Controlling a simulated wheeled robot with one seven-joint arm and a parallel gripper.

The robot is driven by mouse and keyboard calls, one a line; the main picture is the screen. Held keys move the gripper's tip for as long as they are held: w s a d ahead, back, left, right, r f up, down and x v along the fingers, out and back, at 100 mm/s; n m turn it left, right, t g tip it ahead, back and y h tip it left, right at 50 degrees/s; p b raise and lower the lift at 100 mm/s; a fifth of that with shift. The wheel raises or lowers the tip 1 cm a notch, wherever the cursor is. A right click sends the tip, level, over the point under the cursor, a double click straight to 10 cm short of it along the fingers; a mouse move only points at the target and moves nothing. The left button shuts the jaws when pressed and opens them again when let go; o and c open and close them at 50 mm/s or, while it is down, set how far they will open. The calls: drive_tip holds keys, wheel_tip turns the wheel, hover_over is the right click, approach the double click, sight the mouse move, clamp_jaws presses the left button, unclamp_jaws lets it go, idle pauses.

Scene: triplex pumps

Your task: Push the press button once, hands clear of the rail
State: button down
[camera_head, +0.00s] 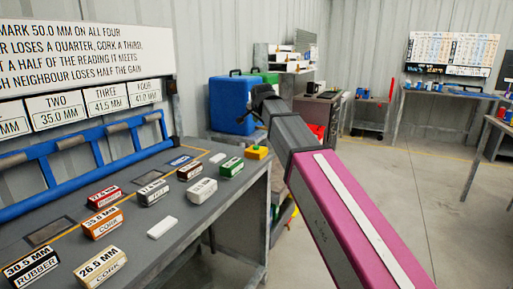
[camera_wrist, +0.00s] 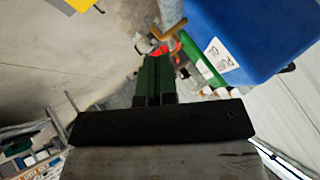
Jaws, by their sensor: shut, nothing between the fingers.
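A small yellow box (camera_head: 257,153), which looks like the press button's housing, sits at the far right end of the grey bench. The button itself is too small to make out. A yellow corner (camera_wrist: 80,4) at the top left of the wrist view may be the same box. My gripper (camera_head: 257,112) is above and beyond the yellow box, in front of a blue case, and apart from the box. In the wrist view its fingers (camera_wrist: 155,72) are together and empty. The blue rail (camera_head: 90,172) runs along the bench's back left, well away from my gripper.
A blue case (camera_head: 232,103) stands behind my gripper. A sign (camera_head: 85,50) hangs above the rail. The floor (camera_head: 425,190) at right is open.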

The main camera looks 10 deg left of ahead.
sight(257, 146)
drive_tip(key=shift+f, duration=0.1)
drive_tip(key=shift+f, duration=4.35)
drive_tip(key=shift+f, duration=0.1)
drive_tip(key=shift+f, duration=0.35)
